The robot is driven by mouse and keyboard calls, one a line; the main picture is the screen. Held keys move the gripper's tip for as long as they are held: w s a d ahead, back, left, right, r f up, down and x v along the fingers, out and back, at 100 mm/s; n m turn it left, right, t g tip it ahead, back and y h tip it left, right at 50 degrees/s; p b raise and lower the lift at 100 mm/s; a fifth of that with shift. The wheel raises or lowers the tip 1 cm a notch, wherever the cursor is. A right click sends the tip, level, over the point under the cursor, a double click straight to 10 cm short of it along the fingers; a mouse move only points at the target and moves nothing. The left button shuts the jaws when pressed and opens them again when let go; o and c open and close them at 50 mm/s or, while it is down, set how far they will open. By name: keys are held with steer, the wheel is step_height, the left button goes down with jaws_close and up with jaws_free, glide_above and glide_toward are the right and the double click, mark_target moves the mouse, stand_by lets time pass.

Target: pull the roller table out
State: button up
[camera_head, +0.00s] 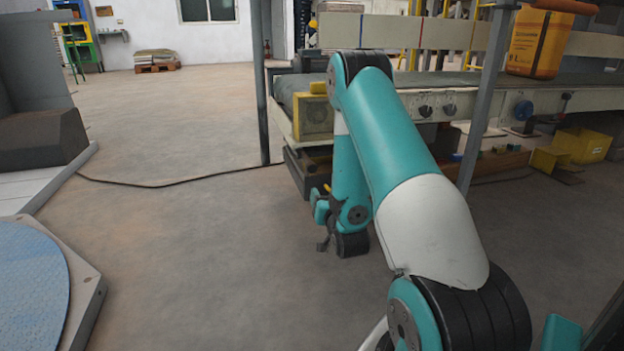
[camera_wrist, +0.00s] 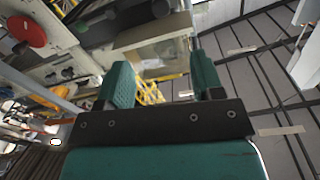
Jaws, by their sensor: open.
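My gripper (camera_wrist: 162,78) shows in the wrist view with its two teal fingers apart and nothing between them. In the head view my arm reaches forward and bends down in front of the conveyor (camera_head: 450,103); the fingers are hard to make out there. A low dark unit (camera_head: 303,172) sits under the conveyor's near left end, close to my wrist and partly hidden by it. It may be the roller table, but I cannot tell for sure, and no rollers show clearly. I cannot tell whether my gripper touches it.
A blue round plate (camera_head: 32,290) lies at lower left. The floor between is clear except for a cable (camera_head: 170,184).

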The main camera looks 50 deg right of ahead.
steer(key=b, duration=0.3)
glide_toward(313, 170)
steer(key=w, duration=0.2)
steer(key=w+d, duration=0.1)
steer(key=w+d+p, duration=0.1)
steer(key=shift+d+r, duration=0.2)
steer(key=shift+d, duration=0.1)
steer(key=p, duration=0.2)
steer(key=shift+w+d+r+p, duration=0.15)
steer(key=shift+w+r+p, duration=0.2)
steer(key=p+x, duration=0.2)
steer(key=p, duration=0.3)
steer(key=shift+w+f, duration=0.1)
steer(key=shift+f+x, duration=0.15)
steer(key=shift+x, duration=0.55)
steer(key=shift+f+x, duration=0.2)
steer(key=shift+x, duration=0.55)
steer(key=shift+c, duration=0.2)
